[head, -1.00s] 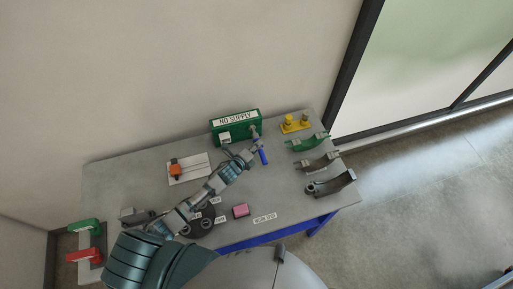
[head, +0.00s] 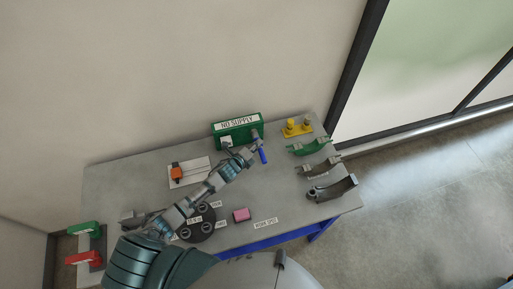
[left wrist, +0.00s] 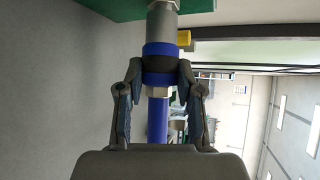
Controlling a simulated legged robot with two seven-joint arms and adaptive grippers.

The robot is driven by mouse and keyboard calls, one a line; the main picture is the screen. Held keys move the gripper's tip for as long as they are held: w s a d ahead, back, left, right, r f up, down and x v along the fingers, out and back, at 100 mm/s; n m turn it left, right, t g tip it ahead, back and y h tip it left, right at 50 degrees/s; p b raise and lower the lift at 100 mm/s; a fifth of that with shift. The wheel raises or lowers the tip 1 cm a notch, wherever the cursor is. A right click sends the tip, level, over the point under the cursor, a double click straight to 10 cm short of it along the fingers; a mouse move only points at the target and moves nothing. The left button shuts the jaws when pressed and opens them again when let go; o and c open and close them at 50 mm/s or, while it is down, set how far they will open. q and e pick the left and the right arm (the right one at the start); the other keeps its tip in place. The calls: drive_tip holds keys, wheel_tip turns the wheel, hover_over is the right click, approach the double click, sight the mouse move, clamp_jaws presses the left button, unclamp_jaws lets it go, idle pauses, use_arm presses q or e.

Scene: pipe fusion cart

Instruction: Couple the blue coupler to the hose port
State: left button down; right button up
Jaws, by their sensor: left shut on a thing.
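The blue coupler (left wrist: 158,62) is a blue and dark ringed fitting with a blue hose (left wrist: 158,118) running back from it. My left gripper (left wrist: 160,76) is shut on it; it also shows in the head view (head: 257,145). In the left wrist view the coupler's front end meets a grey cylindrical port (left wrist: 163,20), in line with it; I cannot tell whether it is locked. The port comes out of the green "NO SUPPLY" box (head: 238,132) at the table's back. My right gripper is not in view.
The table (head: 135,180) also bears a yellow fixture (head: 297,128), a row of curved clamps (head: 332,188) at right, a pink block (head: 241,214), a black round holder (head: 200,232) and a white plate with an orange part (head: 177,173). The front right is mostly clear.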

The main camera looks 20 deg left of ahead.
use_arm(q)
drive_tip(key=shift+w+a, duration=0.15)
drive_tip(key=shift+w, duration=0.05)
drive_tip(key=c, duration=0.7)
unclamp_jaws()
drive_tip(key=shift+o, duration=0.2)
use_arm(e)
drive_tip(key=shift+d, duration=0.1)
use_arm(q)
drive_tip(key=v, duration=1.2)
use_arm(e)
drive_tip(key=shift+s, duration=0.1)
